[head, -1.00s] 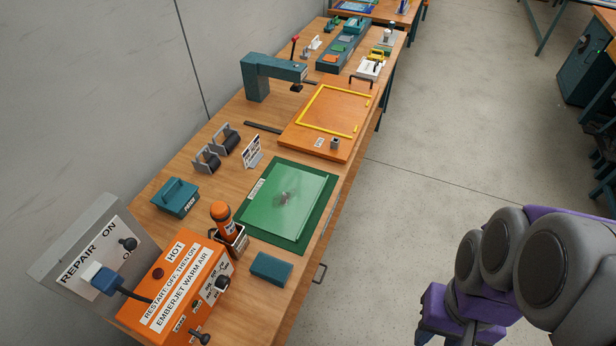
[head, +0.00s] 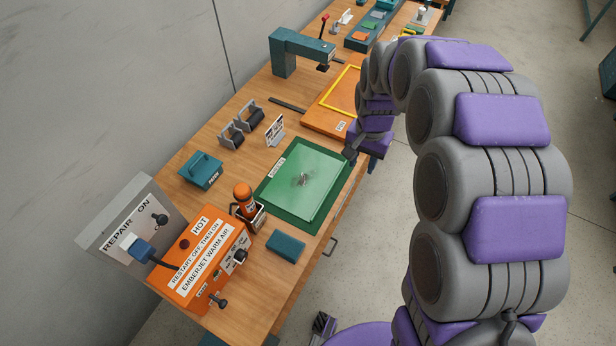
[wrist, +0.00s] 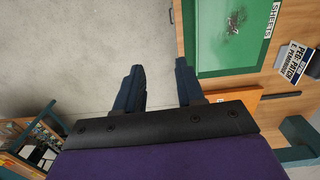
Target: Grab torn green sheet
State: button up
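The torn green sheet (head: 318,185) lies flat on a darker green mat (head: 271,183) on the wooden bench. A dark, ragged tear shows near its middle. In the wrist view the sheet (wrist: 225,52) is at the upper right, beyond my right finger. My gripper (head: 349,155) is near the right far corner of the mat in the head view, where its fingers are small and partly hidden. In the wrist view my gripper (wrist: 159,66) is open, with nothing between its fingers and floor showing through the gap. The fingers appear apart from the sheet.
An orange board with a yellow frame (head: 326,103) lies beyond the mat. An orange hot-air unit (head: 207,262), an orange-topped tool in a holder (head: 245,200) and a teal block (head: 285,246) are nearer. A label stand (head: 275,131) is left of the mat. Floor lies right of the bench.

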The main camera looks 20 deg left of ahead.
jog(key=w+a+f+p, duration=0.2)
jog(key=w+a+f, duration=0.15)
jog(key=a, duration=0.45)
jog(key=b, duration=0.2)
send_over(330, 188)
notch_tip(330, 188, down, 14)
jog(key=shift+w+r, duration=0.1)
jog(key=shift+r, duration=0.05)
jog(key=shift+f+b, duration=0.75)
jog(key=shift+f, duration=1.9)
jog(key=shift+c, duration=0.3)
grip_shut()
jog(key=shift+r, duration=0.1)
